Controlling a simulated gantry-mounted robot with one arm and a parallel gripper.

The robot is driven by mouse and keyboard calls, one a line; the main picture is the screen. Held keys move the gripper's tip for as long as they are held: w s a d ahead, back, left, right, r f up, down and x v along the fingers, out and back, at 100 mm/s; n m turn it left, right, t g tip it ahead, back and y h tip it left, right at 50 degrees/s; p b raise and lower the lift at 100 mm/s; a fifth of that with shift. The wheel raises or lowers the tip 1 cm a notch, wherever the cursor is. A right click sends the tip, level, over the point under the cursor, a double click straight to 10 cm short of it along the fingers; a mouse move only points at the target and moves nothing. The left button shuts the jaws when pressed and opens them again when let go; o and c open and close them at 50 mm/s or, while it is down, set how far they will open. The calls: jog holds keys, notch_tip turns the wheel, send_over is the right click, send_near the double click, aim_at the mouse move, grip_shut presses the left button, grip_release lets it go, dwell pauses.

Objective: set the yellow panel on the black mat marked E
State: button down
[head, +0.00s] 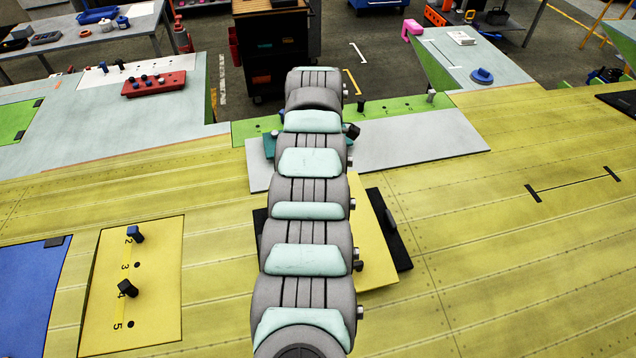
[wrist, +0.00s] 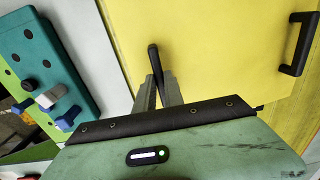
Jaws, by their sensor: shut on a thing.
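The yellow panel (head: 373,245) shows to the right of my arm in the head view, with much of it hidden behind the arm. It lies over the black mat (head: 402,255), whose dark edges stick out on both sides. I cannot tell whether the panel touches the mat, and no letter E is readable. In the wrist view the panel (wrist: 220,45) fills the upper right. My gripper (wrist: 160,88) is shut on a black handle (wrist: 153,60) at the panel's left part. A second black handle (wrist: 301,42) stands at its right. The head view hides my gripper.
A teal block (wrist: 45,60) with holes and knobs lies left of the panel. A pale grey sheet (head: 420,140) lies behind. A yellow plate (head: 155,275) with black and blue pegs and a blue sheet (head: 30,290) lie left. The wing skin (head: 540,260) at right is mostly clear.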

jog(key=shift+f, duration=0.75)
jog(key=c, duration=1.5)
grip_release()
jog(key=shift+o, duration=0.2)
notch_tip(320, 180, up, 8)
jog(key=shift+f+p, duration=0.1)
jog(key=shift+p, duration=1.1)
jog(key=shift+o, duration=0.6)
